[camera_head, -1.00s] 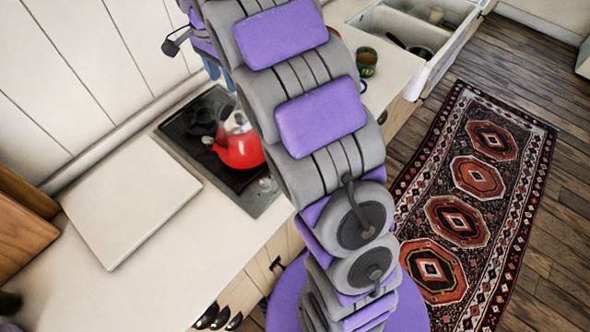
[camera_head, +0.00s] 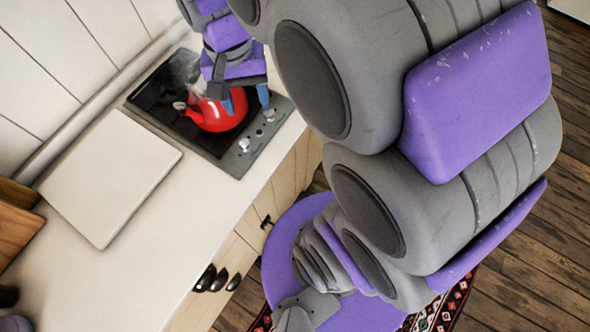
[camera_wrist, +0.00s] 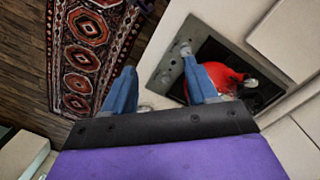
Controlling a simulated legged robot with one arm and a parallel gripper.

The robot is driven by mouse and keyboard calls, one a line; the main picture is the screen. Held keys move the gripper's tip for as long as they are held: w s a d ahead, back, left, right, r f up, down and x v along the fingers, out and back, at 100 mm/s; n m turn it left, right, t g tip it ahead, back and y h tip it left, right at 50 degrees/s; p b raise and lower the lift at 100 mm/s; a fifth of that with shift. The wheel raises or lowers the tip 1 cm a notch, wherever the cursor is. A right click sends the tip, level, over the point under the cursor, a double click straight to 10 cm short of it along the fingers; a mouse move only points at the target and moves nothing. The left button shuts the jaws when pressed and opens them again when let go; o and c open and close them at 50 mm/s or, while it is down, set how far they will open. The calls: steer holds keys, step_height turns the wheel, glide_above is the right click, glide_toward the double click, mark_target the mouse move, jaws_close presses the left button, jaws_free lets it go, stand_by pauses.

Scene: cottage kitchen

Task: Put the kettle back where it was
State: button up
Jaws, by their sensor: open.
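The red kettle (camera_head: 214,113) sits on the black cooktop (camera_head: 158,92), its spout pointing left in the head view. My gripper (camera_head: 245,100) is above and beside the kettle on its right side, with its blue fingers pointing down. In the wrist view the two blue fingers of my gripper (camera_wrist: 160,82) are spread apart with nothing between them. The kettle (camera_wrist: 226,78) shows there behind the right finger, partly hidden by it. The kettle's top is partly hidden by my gripper in the head view.
A pale square board (camera_head: 110,178) lies on the white counter (camera_head: 125,270) left of the cooktop. Stove knobs (camera_head: 257,125) line the cooktop's front edge. Wooden boards (camera_head: 15,220) stand at the far left. A patterned rug (camera_wrist: 85,60) lies on the wood floor.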

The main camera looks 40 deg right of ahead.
steer(key=s+f+n, duration=0.2)
steer(key=s, duration=0.6)
steer(key=s+f+n, duration=0.3)
steer(key=s, duration=0.5)
steer(key=shift+a+n+g, duration=0.15)
steer(key=shift+n+g, duration=0.15)
steer(key=shift+f, duration=0.1)
